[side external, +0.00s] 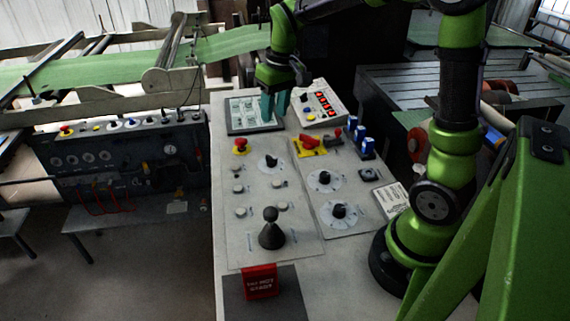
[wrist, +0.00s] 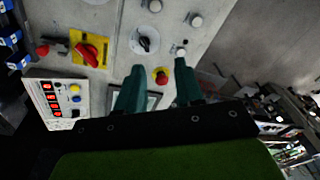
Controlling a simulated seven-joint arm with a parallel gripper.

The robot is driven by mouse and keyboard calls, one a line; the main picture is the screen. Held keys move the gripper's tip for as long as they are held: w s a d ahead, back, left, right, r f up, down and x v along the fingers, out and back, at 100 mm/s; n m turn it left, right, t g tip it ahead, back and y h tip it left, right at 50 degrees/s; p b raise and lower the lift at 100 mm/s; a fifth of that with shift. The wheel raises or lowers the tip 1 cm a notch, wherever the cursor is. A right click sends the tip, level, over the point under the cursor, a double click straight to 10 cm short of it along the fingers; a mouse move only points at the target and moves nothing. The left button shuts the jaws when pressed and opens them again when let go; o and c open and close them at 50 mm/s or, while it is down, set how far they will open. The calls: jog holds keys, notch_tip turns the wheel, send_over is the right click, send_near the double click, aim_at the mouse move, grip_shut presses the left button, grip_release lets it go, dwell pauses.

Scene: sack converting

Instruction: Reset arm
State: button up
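My gripper (side external: 274,118) hangs over the back part of the grey control desk (side external: 236,216), with its teal fingers pointing down. It is above or just in front of the framed screen (side external: 235,124); the exact height is hard to tell. In the wrist view my gripper (wrist: 161,69) has its two fingers apart with nothing between them.
The desk holds a box with red displays (side external: 318,104), a red rotary switch on yellow (side external: 310,144), blue switches (side external: 366,148), dials (side external: 325,179) and a black joystick (side external: 271,234). A red sign (side external: 261,282) stands at the front. A green web machine (side external: 120,66) is behind left.

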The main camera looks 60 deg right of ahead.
jog(key=s+a+r+t, duration=0.2)
jog(key=s+a, duration=0.3)
jog(key=s, duration=0.2)
jog(key=s+a+r+m+t+y, duration=0.1)
jog(key=s+a+r+t, duration=0.2)
jog(key=s+a, duration=0.2)
jog(key=s, duration=0.2)
jog(key=shift+s+r+y, duration=0.2)
jog(key=shift+s+y, duration=0.1)
jog(key=shift+s, duration=0.1)
